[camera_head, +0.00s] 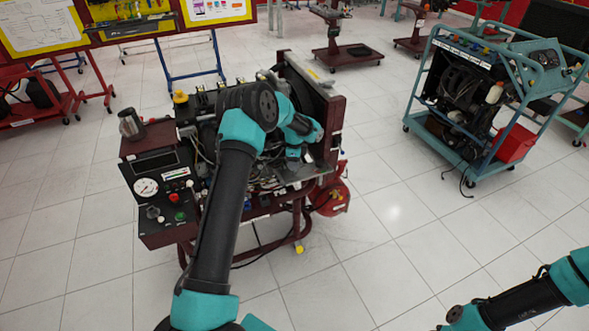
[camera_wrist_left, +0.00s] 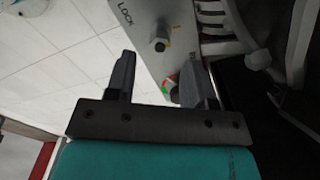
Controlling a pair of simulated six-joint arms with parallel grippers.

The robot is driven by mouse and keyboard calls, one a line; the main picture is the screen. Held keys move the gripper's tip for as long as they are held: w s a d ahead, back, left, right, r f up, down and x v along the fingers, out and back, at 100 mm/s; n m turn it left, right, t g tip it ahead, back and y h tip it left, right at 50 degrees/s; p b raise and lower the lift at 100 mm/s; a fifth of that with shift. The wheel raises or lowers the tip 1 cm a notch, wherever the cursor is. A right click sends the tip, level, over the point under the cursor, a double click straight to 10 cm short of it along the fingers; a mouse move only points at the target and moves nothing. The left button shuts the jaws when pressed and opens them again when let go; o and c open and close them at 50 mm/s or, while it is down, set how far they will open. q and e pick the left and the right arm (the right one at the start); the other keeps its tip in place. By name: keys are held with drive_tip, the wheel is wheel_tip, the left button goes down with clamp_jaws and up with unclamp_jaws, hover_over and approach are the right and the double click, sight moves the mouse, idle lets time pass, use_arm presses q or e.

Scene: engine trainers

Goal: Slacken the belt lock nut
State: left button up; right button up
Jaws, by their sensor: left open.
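The belt lock nut (camera_wrist_left: 160,44) sits on a light metal plate (camera_wrist_left: 150,18) marked LOCK in the left wrist view. My left gripper (camera_wrist_left: 160,62) is open, with its two dark fingers pointing at the plate. The nut shows just beyond the fingertips, roughly midway between them, with nothing gripped. In the head view, my left arm reaches over the engine trainer (camera_head: 160,230); its wrist is at the engine's right side and hides the nut. My right arm shows at the lower right, but its gripper is not in view.
A small red, white and green part (camera_wrist_left: 171,88) lies near the right finger. Dark engine parts (camera_wrist_left: 255,55) crowd the right of the left wrist view. A teal-framed trainer (camera_head: 470,100) stands farther right, with clear tiled floor between.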

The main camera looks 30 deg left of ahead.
sight(294, 172)
use_arm(q)
drive_tip(key=shift+f, duration=2.15)
clamp_jaws()
